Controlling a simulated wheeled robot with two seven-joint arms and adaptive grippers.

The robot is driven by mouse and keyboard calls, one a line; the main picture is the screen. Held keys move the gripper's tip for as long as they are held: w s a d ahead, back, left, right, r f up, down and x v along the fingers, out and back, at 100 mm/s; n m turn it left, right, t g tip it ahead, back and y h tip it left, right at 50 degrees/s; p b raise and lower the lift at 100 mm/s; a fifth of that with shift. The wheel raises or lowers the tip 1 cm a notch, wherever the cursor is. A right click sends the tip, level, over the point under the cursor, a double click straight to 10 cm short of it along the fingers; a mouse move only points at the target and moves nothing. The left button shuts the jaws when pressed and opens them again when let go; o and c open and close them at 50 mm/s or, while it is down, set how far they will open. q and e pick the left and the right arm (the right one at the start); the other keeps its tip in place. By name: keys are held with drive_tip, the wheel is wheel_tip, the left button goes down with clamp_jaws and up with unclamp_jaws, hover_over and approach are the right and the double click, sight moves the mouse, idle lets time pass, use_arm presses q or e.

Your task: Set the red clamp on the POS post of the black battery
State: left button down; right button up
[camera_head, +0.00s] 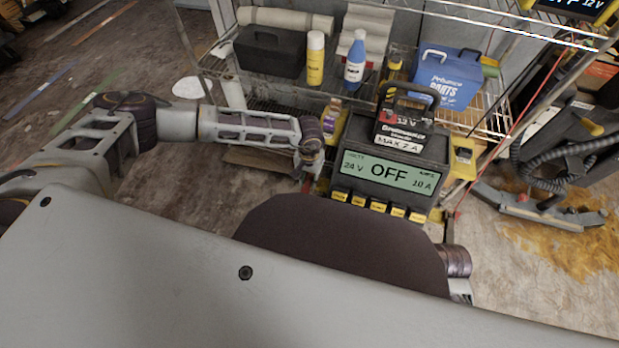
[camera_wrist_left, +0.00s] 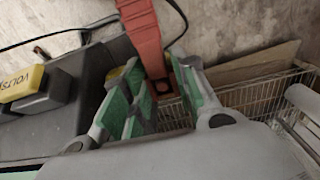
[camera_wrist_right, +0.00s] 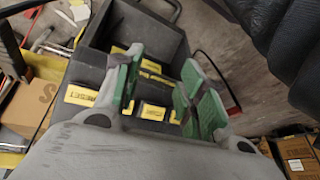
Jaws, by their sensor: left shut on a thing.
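My left gripper (camera_head: 313,160) is at the left side of the grey charger, and its fingers (camera_wrist_left: 163,100) are shut on the red clamp (camera_wrist_left: 146,30). The clamp's red body runs up out of the left wrist view. No post marked POS is readable. My right gripper (camera_wrist_right: 155,90) is open and empty in the right wrist view, with yellow-labelled buttons behind it.
The charger (camera_head: 352,140) displays 24 V, OFF and 10 A above yellow buttons (camera_head: 376,207). A wire shelf (camera_head: 270,92) behind holds a dark toolbox (camera_head: 270,52), a yellow can (camera_head: 315,60), a blue bottle (camera_head: 355,62) and a blue parts box (camera_head: 445,80). A red cable (camera_head: 500,145) hangs at right.

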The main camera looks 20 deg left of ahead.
sight(309, 179)
use_arm(q)
drive_tip(key=shift+r, duration=0.75)
wheel_tip(309, 179, up, 3)
drive_tip(key=shift+r+p, duration=0.2)
drive_tip(key=shift+p, duration=0.55)
wheel_tip(309, 179, up, 3)
drive_tip(key=shift+r+p, duration=0.2)
drive_tip(key=shift+p, duration=0.25)
drive_tip(key=shift+r, duration=0.8)
use_arm(e)
drive_tip(key=shift+s+d+r+g+h, duration=0.25)
drive_tip(key=shift+d+r, duration=0.15)
drive_tip(key=shift+r, duration=0.2)
drive_tip(key=shift+s+d+r+g+h, duration=0.15)
drive_tip(key=shift+d+r+g, duration=0.15)
drive_tip(key=shift+r, duration=0.3)
use_arm(q)
drive_tip(key=shift+r+p, duration=1.25)
drive_tip(key=shift+r, duration=0.75)
use_arm(e)
drive_tip(key=shift+w+r, duration=0.1)
drive_tip(key=shift+r, duration=1.05)
